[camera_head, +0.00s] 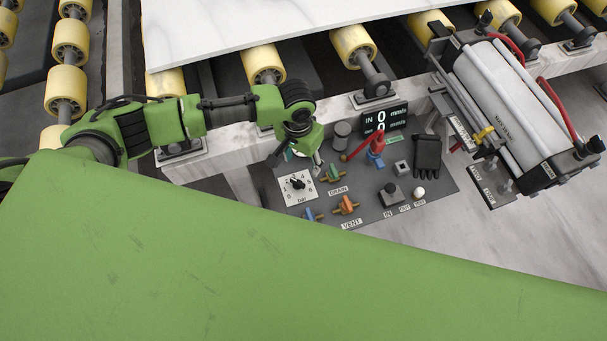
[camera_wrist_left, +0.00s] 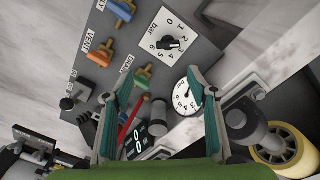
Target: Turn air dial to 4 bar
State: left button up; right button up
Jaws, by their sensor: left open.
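The air dial (camera_head: 298,184) is a black knob on a square white plate numbered up to 6 and marked "bar", on the grey control panel (camera_head: 265,178). In the left wrist view the dial knob (camera_wrist_left: 171,43) sits beyond the fingertips. I cannot read its setting surely. A round white gauge (camera_wrist_left: 187,101) with a black needle lies between the fingers in that view, near the right finger. My left gripper (camera_head: 303,158) is open and empty above the panel, just behind the dial; its teal fingers (camera_wrist_left: 160,80) frame the wrist view. My right gripper is not in view.
Green (camera_head: 332,173), orange (camera_head: 346,206) and blue (camera_head: 312,215) valve handles stand close to the dial. A red-handled valve (camera_head: 376,143), a display (camera_head: 385,119) and a black glove (camera_head: 428,155) are farther right. A white slab (camera_head: 270,25) lies on yellow rollers (camera_head: 263,64) behind.

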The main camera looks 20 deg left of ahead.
aim_at(298, 181)
pick_arm(q)
jog(key=f, duration=0.4)
jog(key=a+f, duration=0.1)
jog(key=f, duration=0.8)
jog(key=shift+w+a, duration=0.1)
jog(key=shift+a, duration=0.05)
jog(key=c, duration=1.1)
